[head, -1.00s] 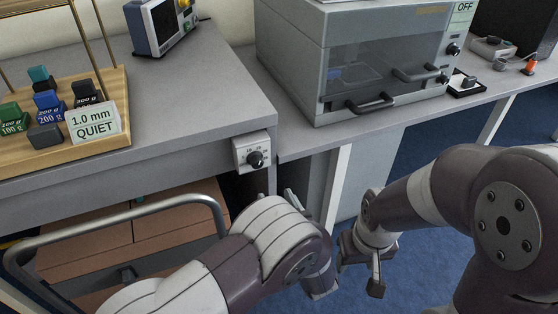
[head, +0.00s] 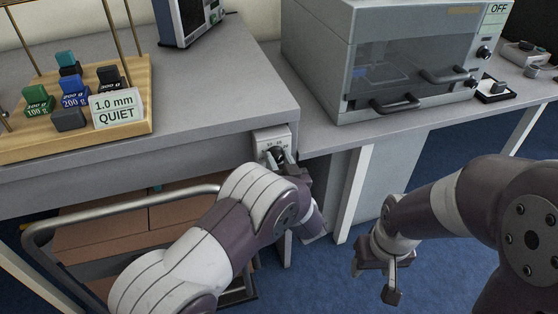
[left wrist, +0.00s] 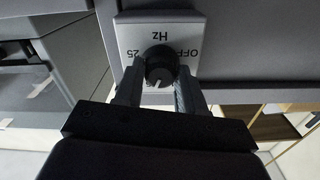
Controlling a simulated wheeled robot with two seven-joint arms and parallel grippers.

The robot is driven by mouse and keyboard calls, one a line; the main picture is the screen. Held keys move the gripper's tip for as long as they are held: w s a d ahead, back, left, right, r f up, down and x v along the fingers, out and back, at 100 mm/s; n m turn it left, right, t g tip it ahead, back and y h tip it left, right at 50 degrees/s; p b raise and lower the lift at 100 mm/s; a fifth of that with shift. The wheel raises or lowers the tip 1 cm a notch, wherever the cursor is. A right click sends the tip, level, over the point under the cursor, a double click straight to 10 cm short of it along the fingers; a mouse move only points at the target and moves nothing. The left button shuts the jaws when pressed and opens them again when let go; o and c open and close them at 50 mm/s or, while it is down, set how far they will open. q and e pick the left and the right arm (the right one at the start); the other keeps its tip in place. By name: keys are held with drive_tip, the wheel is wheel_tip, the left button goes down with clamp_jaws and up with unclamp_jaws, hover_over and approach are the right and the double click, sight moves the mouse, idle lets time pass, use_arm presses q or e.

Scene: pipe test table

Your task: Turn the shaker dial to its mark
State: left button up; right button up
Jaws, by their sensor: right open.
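The shaker dial is a black round knob (left wrist: 160,66) on a pale plate (left wrist: 128,35) marked "Hz", "OFF" and "25", seen upside down in the left wrist view. Its white pointer line faces the bottom of that view, slightly left. In the head view the plate (head: 262,140) is on the table's front edge, with the knob partly hidden by my gripper. My left gripper (left wrist: 160,72) is open, with one finger on each side of the knob; whether they touch it is unclear. My right gripper (head: 378,277) is open and empty, low over the floor.
A grey cabinet (head: 395,75) with a clear door and handles stands on the right bench. A wooden rack (head: 30,146) with coloured weights and a "1.0 mm QUIET" sign (head: 115,108) stands at left. A metal cart rail (head: 120,205) runs below the dial.

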use_arm(q)
drive_tip(key=c, duration=0.5)
drive_tip(key=n+b, duration=0.1)
drive_tip(key=n, duration=0.1)
drive_tip(key=n+b, duration=0.1)
drive_tip(key=n, duration=0.1)
drive_tip(key=n+b, duration=0.1)
drive_tip(key=n, duration=0.1)
drive_tip(key=shift+a+f, duration=0.1)
drive_tip(key=shift+f, duration=0.15)
drive_tip(key=n+b, duration=0.2)
drive_tip(key=n, duration=0.2)
drive_tip(key=shift+b, duration=0.35)
drive_tip(key=n+b, duration=0.2)
drive_tip(key=shift+f+n, duration=0.15)
drive_tip(key=shift+n, duration=0.25)
drive_tip(key=shift+n+b, duration=7.1)
drive_tip(key=shift+b, duration=1.35)
